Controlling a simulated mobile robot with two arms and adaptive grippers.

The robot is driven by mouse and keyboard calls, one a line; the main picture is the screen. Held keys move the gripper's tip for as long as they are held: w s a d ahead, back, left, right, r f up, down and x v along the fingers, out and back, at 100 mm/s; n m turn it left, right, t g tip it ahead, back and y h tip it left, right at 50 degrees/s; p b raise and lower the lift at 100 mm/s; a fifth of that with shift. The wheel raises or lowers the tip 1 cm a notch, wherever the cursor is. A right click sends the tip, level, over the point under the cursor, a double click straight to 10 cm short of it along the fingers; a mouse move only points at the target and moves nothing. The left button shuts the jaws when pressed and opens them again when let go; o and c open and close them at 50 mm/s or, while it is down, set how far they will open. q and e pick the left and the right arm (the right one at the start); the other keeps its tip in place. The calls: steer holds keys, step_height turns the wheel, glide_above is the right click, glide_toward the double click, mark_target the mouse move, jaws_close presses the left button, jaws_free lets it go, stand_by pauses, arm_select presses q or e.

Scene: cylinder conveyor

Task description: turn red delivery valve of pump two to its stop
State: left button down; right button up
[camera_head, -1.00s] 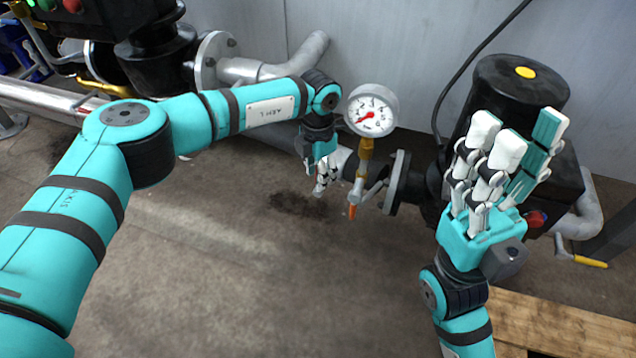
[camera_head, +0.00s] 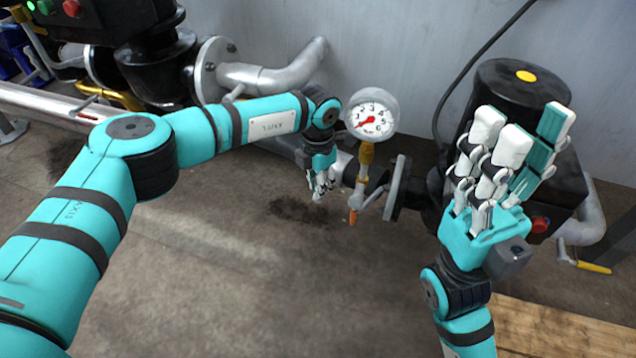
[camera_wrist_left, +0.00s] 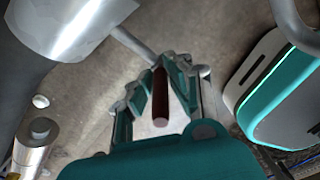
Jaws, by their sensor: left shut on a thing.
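The red valve handle (camera_wrist_left: 160,98) shows in the left wrist view as a dark red grip on a metal lever (camera_wrist_left: 132,40). It lies between the fingers of my left gripper (camera_wrist_left: 155,90), which is shut on it. My right gripper (camera_head: 515,150) is open and empty, fingers up, in front of the black pump on the right (camera_head: 515,95).
A pressure gauge (camera_head: 372,113) stands on a brass stem just right of my left gripper. A yellow-handled lever (camera_head: 594,268) is at the right, and a wooden pallet (camera_head: 560,330) at the lower right. The floor in front is clear.

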arm_select(q)
steer(key=shift+w+a+h, duration=0.1)
steer(key=shift+a+h, duration=0.2)
steer(key=shift+h, duration=0.4)
steer(key=c, duration=1.3)
jaws_free()
steer(key=shift+f, duration=0.1)
steer(key=shift+o, duration=0.2)
step_height(320, 180, up, 12)
steer(key=a, duration=0.1)
steer(key=shift+w, duration=0.15)
steer(key=shift+a, duration=0.1)
